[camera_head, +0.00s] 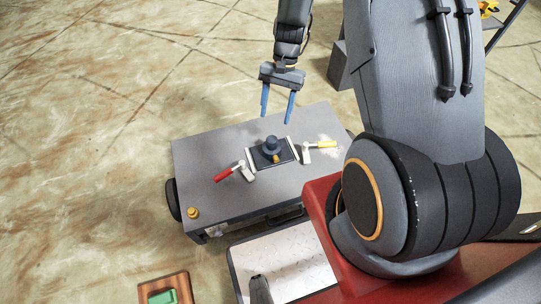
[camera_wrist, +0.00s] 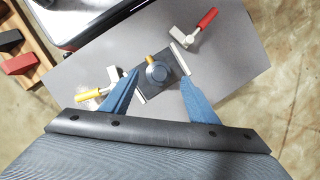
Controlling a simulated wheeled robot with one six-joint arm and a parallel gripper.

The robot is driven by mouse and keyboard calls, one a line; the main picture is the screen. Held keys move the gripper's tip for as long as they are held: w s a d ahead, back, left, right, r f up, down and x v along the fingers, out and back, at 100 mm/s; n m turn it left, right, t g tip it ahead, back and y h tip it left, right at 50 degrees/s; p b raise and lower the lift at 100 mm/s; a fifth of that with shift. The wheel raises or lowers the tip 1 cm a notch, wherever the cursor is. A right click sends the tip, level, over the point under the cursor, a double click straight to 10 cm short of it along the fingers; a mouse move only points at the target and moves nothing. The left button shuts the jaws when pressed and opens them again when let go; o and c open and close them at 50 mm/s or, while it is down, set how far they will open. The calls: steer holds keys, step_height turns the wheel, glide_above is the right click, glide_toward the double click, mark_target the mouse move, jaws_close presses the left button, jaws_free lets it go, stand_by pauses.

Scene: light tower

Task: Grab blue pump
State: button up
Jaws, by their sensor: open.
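The blue pump (camera_head: 271,145) is a small blue-grey round body with a yellow-orange fitting, upright on a dark plate (camera_head: 262,160) on top of a grey box (camera_head: 220,148). In the wrist view the pump (camera_wrist: 157,73) lies ahead of and between my fingers. My gripper (camera_head: 278,108) is open and empty, pointing down above the far side of the box, with a gap between its blue fingers and the pump. It also shows in the wrist view (camera_wrist: 158,90), one finger on either side of the pump.
A red-handled clamp (camera_head: 228,173) stands left of the pump and a yellow-handled clamp (camera_head: 318,147) stands right of it, both close. A yellow knob (camera_head: 193,212) sits at the box's near left corner. A wooden tray with a green piece (camera_head: 163,297) lies at the bottom.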

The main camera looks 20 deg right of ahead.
steer(key=m+b, duration=0.1)
steer(key=b, duration=0.1)
glide_above(272, 139)
steer(key=w+d, duration=0.2)
step_height(272, 139, down, 7)
steer(key=shift+b+x, duration=0.65)
steer(key=shift+x, duration=3.15)
steer(key=shift+s+a+r, duration=0.15)
steer(key=shift+a, duration=0.05)
jaws_close()
